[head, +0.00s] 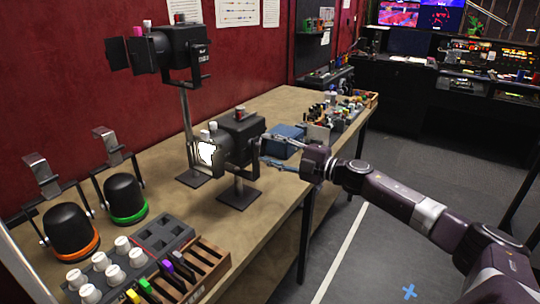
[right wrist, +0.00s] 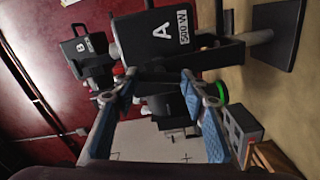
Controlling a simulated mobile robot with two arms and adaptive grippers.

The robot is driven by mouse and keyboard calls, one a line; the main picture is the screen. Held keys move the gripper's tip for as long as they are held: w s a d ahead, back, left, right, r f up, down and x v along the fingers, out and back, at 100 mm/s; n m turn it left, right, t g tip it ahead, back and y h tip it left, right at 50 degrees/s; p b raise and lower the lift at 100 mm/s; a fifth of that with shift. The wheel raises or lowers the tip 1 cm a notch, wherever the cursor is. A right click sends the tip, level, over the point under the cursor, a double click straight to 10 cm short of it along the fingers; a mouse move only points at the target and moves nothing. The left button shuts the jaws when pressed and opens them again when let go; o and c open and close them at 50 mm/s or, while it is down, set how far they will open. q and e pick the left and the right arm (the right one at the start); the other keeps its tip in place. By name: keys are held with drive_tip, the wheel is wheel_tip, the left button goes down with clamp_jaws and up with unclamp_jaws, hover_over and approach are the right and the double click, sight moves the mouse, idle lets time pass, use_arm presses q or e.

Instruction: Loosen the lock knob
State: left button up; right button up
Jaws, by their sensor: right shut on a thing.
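A black stage lamp (head: 240,135) with a lit front stands on a short stand on the wooden table. In the right wrist view its back carries the label "A 500 W" (right wrist: 165,32). My right gripper (head: 262,150) reaches in from the right, at the lamp's right side. In the right wrist view its blue-padded fingers (right wrist: 158,78) are on either side of a dark part at the lamp. This part appears to be the lock knob (right wrist: 158,82), mostly hidden and dark. The right gripper is shut on it. My left gripper is not in view.
A taller lamp (head: 180,48) stands behind, marked "B" in the right wrist view (right wrist: 84,47). Orange-ringed (head: 70,232) and green-ringed (head: 125,198) lamps, a grey tray (head: 165,235) and a wooden rack (head: 212,262) fill the near left. A blue box (head: 283,142) sits behind my gripper.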

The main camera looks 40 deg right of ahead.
drive_tip(key=n+b, duration=0.2)
drive_tip(key=n, duration=0.1)
drive_tip(key=n+b, duration=0.1)
drive_tip(key=shift+f+n, duration=0.25)
drive_tip(key=shift+n, duration=0.05)
drive_tip(key=shift+r+n+b, duration=0.1)
drive_tip(key=shift+n+b, duration=0.9)
drive_tip(key=shift+n, duration=0.6)
drive_tip(key=o, duration=1.2)
drive_tip(key=shift+c, duration=0.2)
drive_tip(key=shift+r, duration=0.1)
drive_tip(key=shift+s, duration=0.1)
drive_tip(key=v, duration=1.1)
drive_tip(key=shift+s+d, duration=0.2)
drive_tip(key=shift+s, duration=0.15)
